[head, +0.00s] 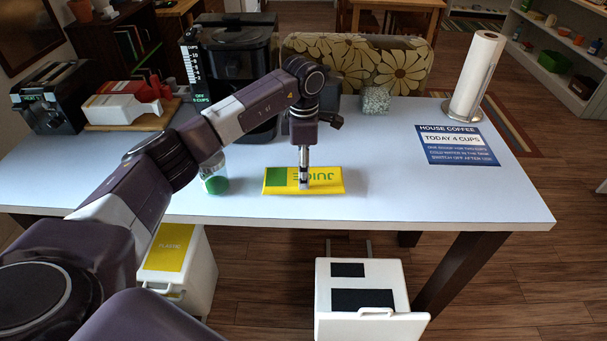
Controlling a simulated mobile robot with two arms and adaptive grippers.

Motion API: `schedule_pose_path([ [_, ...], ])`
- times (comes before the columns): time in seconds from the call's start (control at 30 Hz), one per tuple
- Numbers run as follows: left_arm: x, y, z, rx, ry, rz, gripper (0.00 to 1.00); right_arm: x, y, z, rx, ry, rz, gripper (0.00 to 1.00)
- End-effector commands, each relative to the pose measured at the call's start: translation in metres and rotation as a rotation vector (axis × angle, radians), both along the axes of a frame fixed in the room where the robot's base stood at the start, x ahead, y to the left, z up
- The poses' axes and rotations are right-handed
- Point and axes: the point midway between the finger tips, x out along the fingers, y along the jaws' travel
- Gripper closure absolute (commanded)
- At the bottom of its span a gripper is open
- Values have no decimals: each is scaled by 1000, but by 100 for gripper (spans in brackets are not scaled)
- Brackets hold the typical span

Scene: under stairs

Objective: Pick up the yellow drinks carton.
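The yellow drinks carton (327,184) has a green end and green lettering that reads upside down. It lies on its side on the white table, close to the front edge. My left arm comes in from the left, and its gripper (304,184) points straight down over the middle of the carton. The fingertips overlap the carton in the picture and hide part of its lettering. The fingers show as one narrow shape, so I cannot tell whether they are open, shut or touching the carton. My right gripper is not in view.
A jar with green contents (214,180) stands left of the carton. A black coffee machine (240,65) and a speckled pot (376,100) stand behind. A blue sign (457,145) and a paper roll (476,75) are at right. White bins (362,315) sit below. The table right of the carton is clear.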

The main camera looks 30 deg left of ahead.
Motion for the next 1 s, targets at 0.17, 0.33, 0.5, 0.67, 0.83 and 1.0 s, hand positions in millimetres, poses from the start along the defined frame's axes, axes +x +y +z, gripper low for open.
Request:
schedule_pose_path([
  [0.17,2,0,29,0,-7,0,70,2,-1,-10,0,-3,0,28],
  [0.33,2,0,77,0,-9,-1,70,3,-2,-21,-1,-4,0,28],
  [0.5,1,0,128,0,-7,1,70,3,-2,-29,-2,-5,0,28],
  [0.67,0,1,162,2,-4,2,70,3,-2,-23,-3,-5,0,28],
  [0.83,0,0,182,2,-1,1,70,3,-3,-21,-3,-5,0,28],
  [1.0,0,0,189,1,0,1,70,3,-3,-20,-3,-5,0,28],
])
